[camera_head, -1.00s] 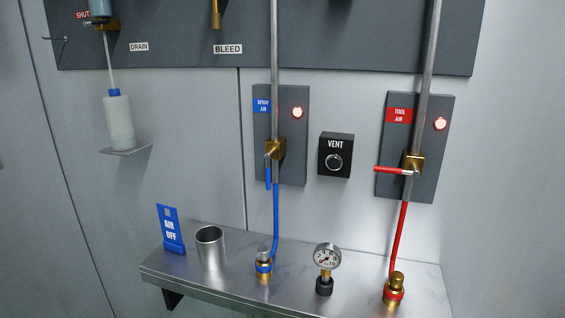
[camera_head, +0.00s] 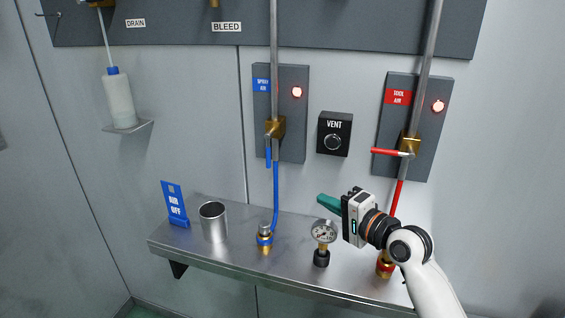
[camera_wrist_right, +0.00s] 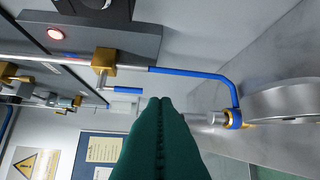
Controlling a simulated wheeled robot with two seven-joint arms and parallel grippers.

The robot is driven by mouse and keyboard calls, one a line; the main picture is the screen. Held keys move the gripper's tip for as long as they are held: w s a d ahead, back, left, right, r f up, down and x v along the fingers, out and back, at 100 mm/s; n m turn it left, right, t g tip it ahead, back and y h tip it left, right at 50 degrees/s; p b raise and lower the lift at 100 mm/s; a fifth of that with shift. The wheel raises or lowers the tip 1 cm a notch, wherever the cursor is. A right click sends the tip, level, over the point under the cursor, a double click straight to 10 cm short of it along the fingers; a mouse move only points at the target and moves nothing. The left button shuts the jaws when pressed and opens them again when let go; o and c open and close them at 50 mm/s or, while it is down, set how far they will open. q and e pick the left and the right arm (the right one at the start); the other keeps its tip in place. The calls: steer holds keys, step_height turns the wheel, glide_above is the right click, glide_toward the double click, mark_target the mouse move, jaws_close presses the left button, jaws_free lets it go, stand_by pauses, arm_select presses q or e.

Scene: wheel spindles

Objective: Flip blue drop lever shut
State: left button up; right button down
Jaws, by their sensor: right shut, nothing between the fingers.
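The blue drop lever (camera_head: 268,156) hangs straight down beside the vertical pipe, from the brass valve (camera_head: 275,128) on the spray air panel. In the right wrist view the blue lever (camera_wrist_right: 123,89) runs alongside the pipe line, by its brass valve (camera_wrist_right: 104,61). My right gripper (camera_head: 322,199) is shut and empty, its teal fingers pointing left above the shelf, to the right of and below the lever and apart from it. The shut fingers (camera_wrist_right: 160,100) fill the lower middle of the wrist view. My left gripper is not in view.
A gauge (camera_head: 323,232), a blue-banded brass fitting (camera_head: 265,240), a metal cup (camera_head: 213,221) and a blue sign (camera_head: 174,204) stand on the metal shelf (camera_head: 200,256). The vent box (camera_head: 334,134) is right of the lever. The tool air red lever (camera_head: 385,151) lies crosswise.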

steer(key=shift+m+t+y, duration=0.3)
steer(key=shift+m+t, duration=0.2)
steer(key=shift+m, duration=0.2)
steer(key=r, duration=0.1)
steer(key=w+r, duration=0.1)
steer(key=r, duration=0.2)
steer(key=shift+w+d, duration=0.2)
steer(key=shift+w, duration=0.2)
steer(key=shift+r, duration=0.1)
steer(key=s+a+p+x, duration=0.1)
steer(key=p+x, duration=0.4)
steer(key=x, duration=0.8)
steer(key=shift+s+a, duration=0.45)
steer(key=shift+a, duration=0.2)
